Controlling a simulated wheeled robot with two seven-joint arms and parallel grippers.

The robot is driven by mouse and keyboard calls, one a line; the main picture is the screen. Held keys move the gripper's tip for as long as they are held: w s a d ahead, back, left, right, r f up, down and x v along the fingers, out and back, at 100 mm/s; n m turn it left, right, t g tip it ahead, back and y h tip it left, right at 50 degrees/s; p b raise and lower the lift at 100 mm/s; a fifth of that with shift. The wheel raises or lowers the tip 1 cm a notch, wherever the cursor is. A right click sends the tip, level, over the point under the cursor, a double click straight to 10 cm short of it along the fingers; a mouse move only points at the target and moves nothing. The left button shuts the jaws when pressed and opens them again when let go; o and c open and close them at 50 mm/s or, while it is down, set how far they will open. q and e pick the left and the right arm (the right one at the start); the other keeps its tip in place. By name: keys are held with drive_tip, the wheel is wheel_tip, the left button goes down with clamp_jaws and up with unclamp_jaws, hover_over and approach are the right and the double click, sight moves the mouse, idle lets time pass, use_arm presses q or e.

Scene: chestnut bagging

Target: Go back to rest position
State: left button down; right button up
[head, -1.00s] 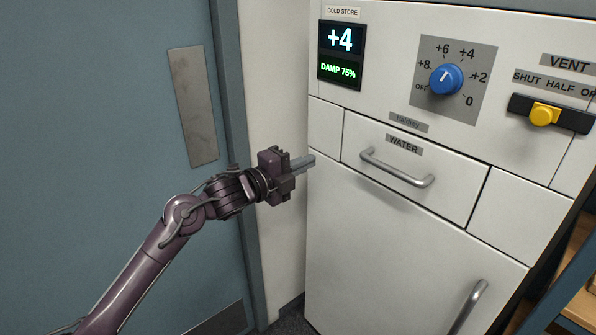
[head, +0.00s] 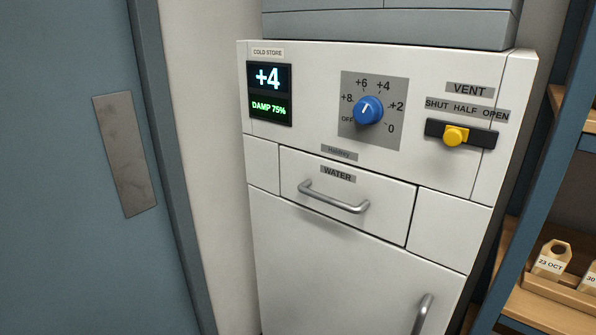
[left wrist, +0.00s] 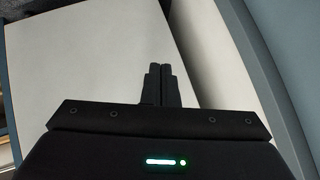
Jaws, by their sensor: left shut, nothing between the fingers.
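My left gripper (left wrist: 161,85) shows in the left wrist view. Its two fingers are together, with nothing between them, in front of a plain pale surface. Neither of my arms shows in the head view now. The white cold store cabinet (head: 460,226) stands in the middle of the head view. Its display (head: 269,94) reads +4 and DAMP 75%. The blue knob (head: 369,110) points up, a little right, between +6 and +4. The yellow vent slider (head: 455,136) sits near the middle, under HALF. The WATER drawer (head: 385,222) looks shut. My right gripper is not in view.
A blue-grey door (head: 60,220) with a metal plate (head: 125,154) stands at the left. A shelf unit (head: 520,230) at the right holds a tray (head: 560,292) with tags, one reading 23 OCT. Grey-blue boxes (head: 390,25) lie on the cabinet top.

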use_arm(q)
drive_tip(key=s+f+n+g+y, duration=0.1)
drive_tip(key=s+f+n+g, duration=0.1)
drive_tip(key=s+f, duration=0.75)
drive_tip(key=s+f+n+g, duration=0.2)
drive_tip(key=s+f, duration=0.5)
drive_tip(key=s, duration=0.6)
drive_tip(key=s+f+n+g, duration=0.1)
drive_tip(key=s+f+g, duration=0.1)
drive_tip(key=s, duration=0.8)
drive_tip(key=s+f+n+g+y, duration=0.1)
drive_tip(key=s+f+g, duration=0.1)
drive_tip(key=s, duration=0.8)
drive_tip(key=shift+s+d+f+n, duration=0.25)
drive_tip(key=shift+f+n, duration=0.15)
drive_tip(key=shift+f, duration=0.35)
